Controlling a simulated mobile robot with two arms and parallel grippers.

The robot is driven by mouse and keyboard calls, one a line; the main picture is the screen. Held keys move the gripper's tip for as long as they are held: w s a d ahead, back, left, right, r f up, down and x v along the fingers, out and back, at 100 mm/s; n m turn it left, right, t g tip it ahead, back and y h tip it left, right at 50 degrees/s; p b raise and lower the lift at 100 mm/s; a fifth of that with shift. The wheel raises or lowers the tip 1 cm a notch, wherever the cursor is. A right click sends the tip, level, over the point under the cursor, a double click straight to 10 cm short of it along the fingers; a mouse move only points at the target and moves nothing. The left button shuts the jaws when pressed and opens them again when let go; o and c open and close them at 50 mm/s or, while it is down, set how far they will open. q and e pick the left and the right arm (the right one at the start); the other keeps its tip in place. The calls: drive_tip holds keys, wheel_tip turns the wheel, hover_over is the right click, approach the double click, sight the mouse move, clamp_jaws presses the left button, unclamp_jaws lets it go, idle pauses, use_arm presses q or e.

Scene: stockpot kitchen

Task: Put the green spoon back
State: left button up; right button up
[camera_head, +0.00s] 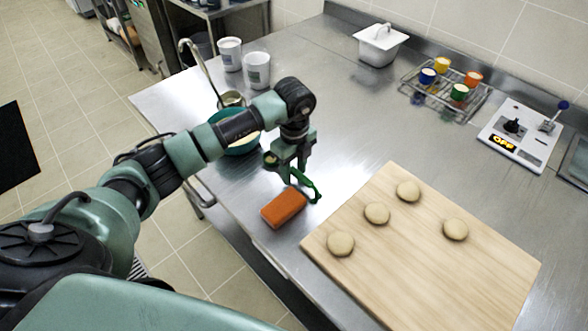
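The bright green spoon (312,190) is at the fingertips of my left gripper (293,172), low over the steel counter. The gripper appears closed around one end of it, and its fingers partly hide the spoon. An orange block (284,208) lies on the counter just in front and to the left of the spoon. Whether they touch is unclear. My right gripper is out of view.
A wire rack (415,92) with blue, yellow, orange and green pieces stands at the back right. A wooden board (400,260) bears several dough rounds. A teal bowl (243,147) is behind my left arm. A switch box (515,135) stands right; the mid-counter is clear.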

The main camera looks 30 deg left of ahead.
sight(294, 170)
use_arm(q)
drive_tip(key=shift+r, duration=0.15)
wheel_tip(294, 170, up, 12)
drive_tip(key=b, duration=0.3)
idle(0.6)
